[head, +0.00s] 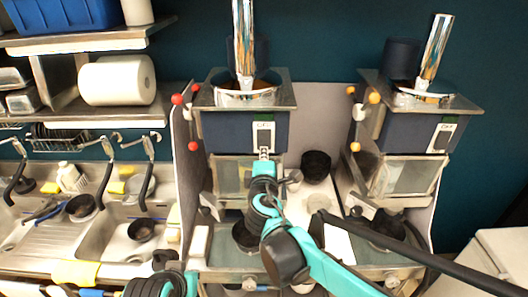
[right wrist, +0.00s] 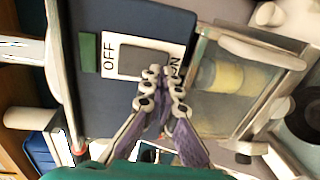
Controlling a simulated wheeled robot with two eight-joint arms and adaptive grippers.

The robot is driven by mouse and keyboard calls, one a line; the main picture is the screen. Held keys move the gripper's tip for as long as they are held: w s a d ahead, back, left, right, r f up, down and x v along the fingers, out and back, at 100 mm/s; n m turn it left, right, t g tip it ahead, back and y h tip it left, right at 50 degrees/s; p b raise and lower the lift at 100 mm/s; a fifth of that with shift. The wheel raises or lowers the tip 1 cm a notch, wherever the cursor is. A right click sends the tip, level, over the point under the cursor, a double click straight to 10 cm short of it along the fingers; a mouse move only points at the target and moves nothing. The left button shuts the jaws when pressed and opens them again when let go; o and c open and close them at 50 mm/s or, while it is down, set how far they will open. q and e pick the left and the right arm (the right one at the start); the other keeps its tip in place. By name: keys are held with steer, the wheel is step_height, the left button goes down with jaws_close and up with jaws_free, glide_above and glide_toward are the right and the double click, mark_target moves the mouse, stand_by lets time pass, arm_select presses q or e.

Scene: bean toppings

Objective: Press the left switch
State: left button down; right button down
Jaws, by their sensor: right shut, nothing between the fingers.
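The left switch (head: 264,134) is on the dark blue front of the left machine (head: 227,133). In the right wrist view it is a dark grey rocker (right wrist: 139,61) on a white plate marked OFF and ON. My right gripper (head: 264,154) is shut and empty. In the right wrist view its closed fingertips (right wrist: 160,73) lie over the ON side of the rocker and hide part of it. I cannot tell whether they touch it. The right switch (head: 443,134) is on the right machine (head: 410,134). My left gripper is not in view.
A black bowl (head: 316,165) stands between the two machines. Red balls (head: 177,99) and orange balls (head: 374,97) stick out beside the machines. At the left are a sink (head: 115,232) and a shelf with a paper roll (head: 117,80).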

steer(key=shift+w+f, duration=0.1)
steer(key=shift+w, duration=0.4)
